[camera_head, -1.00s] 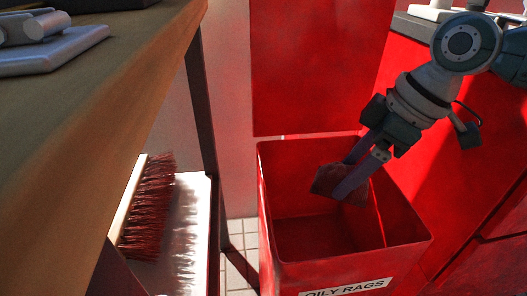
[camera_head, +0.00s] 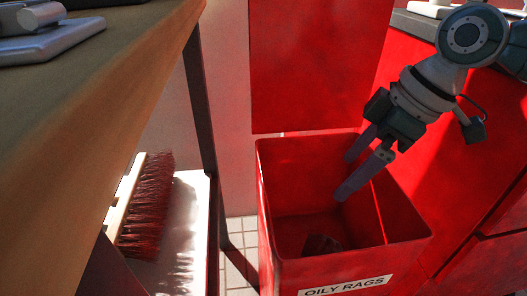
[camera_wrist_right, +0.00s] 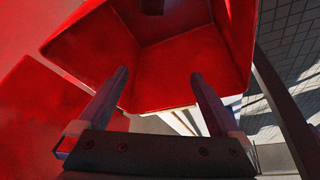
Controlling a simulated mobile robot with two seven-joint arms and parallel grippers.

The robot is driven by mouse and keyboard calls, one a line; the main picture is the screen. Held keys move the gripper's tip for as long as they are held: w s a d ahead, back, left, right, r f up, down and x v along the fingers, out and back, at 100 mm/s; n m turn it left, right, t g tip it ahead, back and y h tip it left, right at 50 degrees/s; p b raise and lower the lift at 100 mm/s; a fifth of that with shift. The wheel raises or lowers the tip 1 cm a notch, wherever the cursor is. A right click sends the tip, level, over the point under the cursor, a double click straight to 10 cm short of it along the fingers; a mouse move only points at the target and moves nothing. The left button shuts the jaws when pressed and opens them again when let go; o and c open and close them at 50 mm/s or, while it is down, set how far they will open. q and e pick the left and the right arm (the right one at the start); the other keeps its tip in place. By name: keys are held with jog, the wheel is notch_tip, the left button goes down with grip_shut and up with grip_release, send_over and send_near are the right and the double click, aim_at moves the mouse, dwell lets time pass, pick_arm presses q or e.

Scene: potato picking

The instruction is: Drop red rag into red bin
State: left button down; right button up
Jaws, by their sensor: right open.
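The red bin (camera_head: 274,200) stands open at the top, with an "OILY RAGS" label on its front. The dark red rag (camera_head: 320,244) lies low inside the bin, apart from my gripper and partly lost in shadow. My right gripper (camera_head: 346,178) is open and empty, its fingers pointing down over the bin's opening. In the right wrist view its two fingers (camera_wrist_right: 157,80) are spread wide with nothing between them. The bin (camera_wrist_right: 85,45) shows beyond them there, with a dark patch at the top that may be the rag. My left gripper is not in view.
A wooden table (camera_head: 110,110) fills the left. Below it, a red-bristled brush (camera_head: 147,207) lies on a white shelf (camera_head: 190,235). Red cabinets (camera_head: 465,190) stand close behind and right of the bin. A strip of tiled floor (camera_head: 240,260) shows left of the bin.

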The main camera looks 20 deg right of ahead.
jog(key=p+v, duration=0.3)
jog(key=v, duration=0.6)
